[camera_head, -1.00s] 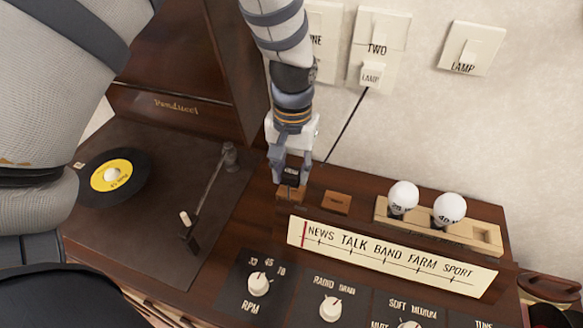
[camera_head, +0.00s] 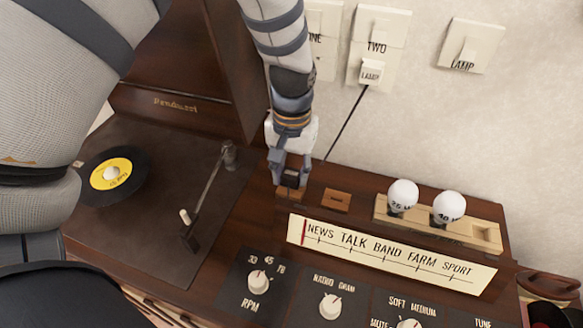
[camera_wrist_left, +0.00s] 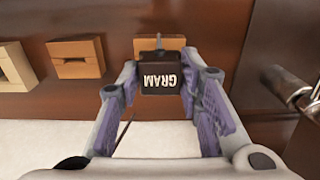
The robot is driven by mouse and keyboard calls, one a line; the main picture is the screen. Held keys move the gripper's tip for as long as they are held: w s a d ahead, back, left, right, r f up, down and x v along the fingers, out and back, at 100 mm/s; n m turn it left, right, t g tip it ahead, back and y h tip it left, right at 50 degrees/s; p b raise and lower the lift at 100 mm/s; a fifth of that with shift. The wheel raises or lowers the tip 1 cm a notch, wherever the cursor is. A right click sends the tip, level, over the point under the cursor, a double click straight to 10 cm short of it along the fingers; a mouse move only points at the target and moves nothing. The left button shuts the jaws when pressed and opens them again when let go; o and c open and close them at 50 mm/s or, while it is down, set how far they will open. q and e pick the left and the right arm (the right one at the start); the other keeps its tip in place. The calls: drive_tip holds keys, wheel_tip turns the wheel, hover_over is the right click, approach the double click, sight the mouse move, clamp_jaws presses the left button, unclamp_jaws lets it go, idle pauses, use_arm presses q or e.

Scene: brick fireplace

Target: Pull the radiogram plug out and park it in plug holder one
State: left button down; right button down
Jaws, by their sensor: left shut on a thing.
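My left gripper (camera_head: 291,180) is shut on the dark radiogram plug, marked GRAM in the left wrist view (camera_wrist_left: 161,79). The plug is at the left of two small wooden plug holders (camera_head: 289,196) on the radiogram top. In the left wrist view a plug pin shows against this wooden holder (camera_wrist_left: 147,43); I cannot tell whether it is seated. The other wooden holder (camera_head: 336,201), with a dark slot, stands empty to the right. Socket one (camera_head: 325,45) on the wall is partly hidden behind my left arm. My right gripper is not in view.
Socket two (camera_head: 378,30) holds the lamp plug (camera_head: 371,73), whose cord runs down behind the radiogram. A lamp switch (camera_head: 470,46) is to the right. Two bulbs (camera_head: 403,195) sit in a wooden rack. The turntable's tone arm (camera_head: 207,190) lies left of the gripper.

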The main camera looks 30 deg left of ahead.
use_arm(q)
drive_tip(key=shift+f, duration=0.9)
drive_tip(key=c, duration=1.1)
unclamp_jaws()
drive_tip(key=shift+o, duration=0.2)
wheel_tip(320, 180, up, 12)
